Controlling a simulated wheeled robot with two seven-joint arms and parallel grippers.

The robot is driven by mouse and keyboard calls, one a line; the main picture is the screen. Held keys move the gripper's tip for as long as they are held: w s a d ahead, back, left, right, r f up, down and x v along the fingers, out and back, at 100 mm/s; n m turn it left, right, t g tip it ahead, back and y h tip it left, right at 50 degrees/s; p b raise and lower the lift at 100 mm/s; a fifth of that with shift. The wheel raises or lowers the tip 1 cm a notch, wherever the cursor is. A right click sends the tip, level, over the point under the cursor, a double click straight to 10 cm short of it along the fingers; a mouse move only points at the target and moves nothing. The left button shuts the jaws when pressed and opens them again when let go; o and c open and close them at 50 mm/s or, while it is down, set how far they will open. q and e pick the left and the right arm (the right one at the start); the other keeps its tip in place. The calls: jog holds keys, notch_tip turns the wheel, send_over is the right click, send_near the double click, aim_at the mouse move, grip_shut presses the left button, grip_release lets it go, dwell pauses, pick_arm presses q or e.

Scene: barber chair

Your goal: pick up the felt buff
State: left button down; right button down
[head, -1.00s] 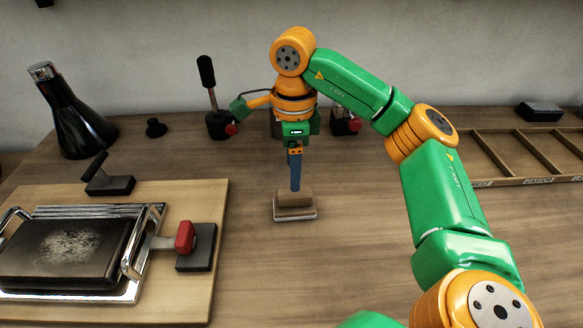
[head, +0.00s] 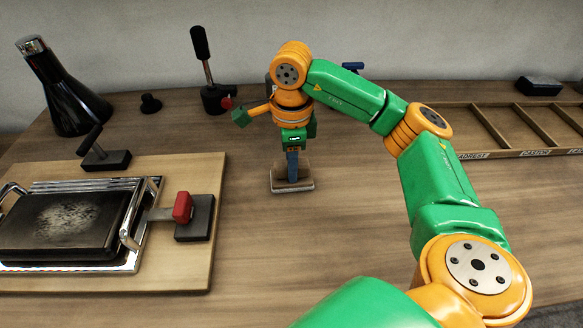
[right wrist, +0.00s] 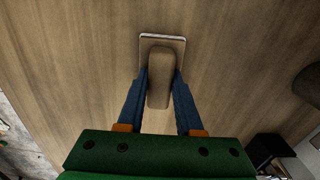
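The felt buff (head: 293,187), a tan block-shaped grip on a flat pale-edged base, rests on the wooden table in the middle of the head view. In the right wrist view the buff (right wrist: 161,78) lies between the two blue fingers of my right gripper (right wrist: 161,80). One finger is on each side of the grip, very near it, and I see no clear squeeze. In the head view my right gripper (head: 292,166) points straight down over the buff and hides part of it. My left gripper is not in view.
A wooden board (head: 190,268) with a chrome-railed dark plate and a red-knobbed clamp (head: 183,208) lies at left. A black flask (head: 62,90) and a black-handled lever (head: 206,70) stand behind. A divided wooden tray (head: 500,120) is at right. Table right of the buff is clear.

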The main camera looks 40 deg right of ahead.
dwell(0.3)
jog(key=shift+w+r, duration=0.1)
jog(key=shift+r, duration=0.2)
jog(key=r, duration=0.4)
jog(key=shift+s+a+p, duration=0.25)
jog(key=shift+p, duration=0.05)
jog(key=s+a+r, duration=0.8)
jog(key=s+a, duration=0.1)
jog(key=shift+a+r, duration=0.15)
jog(key=shift+a, duration=0.25)
